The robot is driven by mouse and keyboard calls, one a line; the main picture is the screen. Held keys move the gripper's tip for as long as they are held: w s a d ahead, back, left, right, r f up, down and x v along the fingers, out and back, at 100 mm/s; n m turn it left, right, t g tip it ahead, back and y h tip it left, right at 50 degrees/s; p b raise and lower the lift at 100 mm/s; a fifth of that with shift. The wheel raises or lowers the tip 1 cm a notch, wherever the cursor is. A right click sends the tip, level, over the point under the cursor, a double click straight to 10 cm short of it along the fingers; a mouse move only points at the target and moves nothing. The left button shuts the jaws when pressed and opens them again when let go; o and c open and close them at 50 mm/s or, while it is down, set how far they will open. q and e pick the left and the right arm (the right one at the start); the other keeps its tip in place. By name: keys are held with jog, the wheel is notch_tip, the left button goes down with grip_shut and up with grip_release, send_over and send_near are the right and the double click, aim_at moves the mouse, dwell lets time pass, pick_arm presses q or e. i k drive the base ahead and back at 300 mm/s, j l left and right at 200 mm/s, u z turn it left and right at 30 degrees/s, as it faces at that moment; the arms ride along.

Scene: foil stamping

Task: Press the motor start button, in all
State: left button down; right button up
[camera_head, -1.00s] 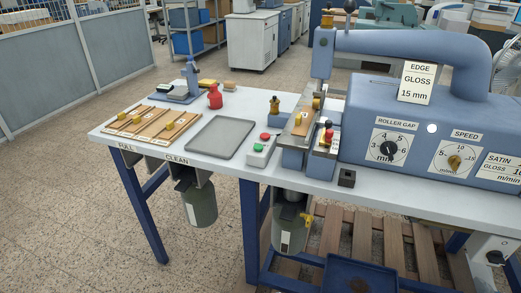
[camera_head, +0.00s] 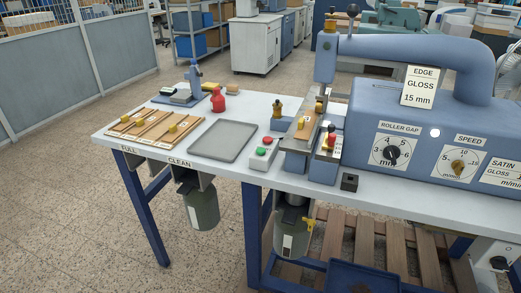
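A small pale control box (camera_head: 263,153) stands on the bench between the grey tray and the machine. It carries a green button (camera_head: 260,151) and a red button (camera_head: 267,140); the red one is farther back. No lettering on the box is readable at this size. The blue machine (camera_head: 415,128) stands to the right, with a roller gap dial (camera_head: 396,151), a speed dial (camera_head: 460,166) and a pale round lamp (camera_head: 434,132) on its front. Neither of my grippers is in view, and nothing touches the buttons.
An empty grey tray (camera_head: 223,141) lies left of the box. Wooden boards with yellow knobs (camera_head: 172,127) lie at the left of the bench. A small black block (camera_head: 349,183) sits near the front edge. Space before the box is clear.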

aim_at(260, 151)
jog(key=i+l+u, duration=0.3)
jog(key=l, duration=0.75)
jog(key=l+u, duration=0.35)
jog(key=l, duration=0.7)
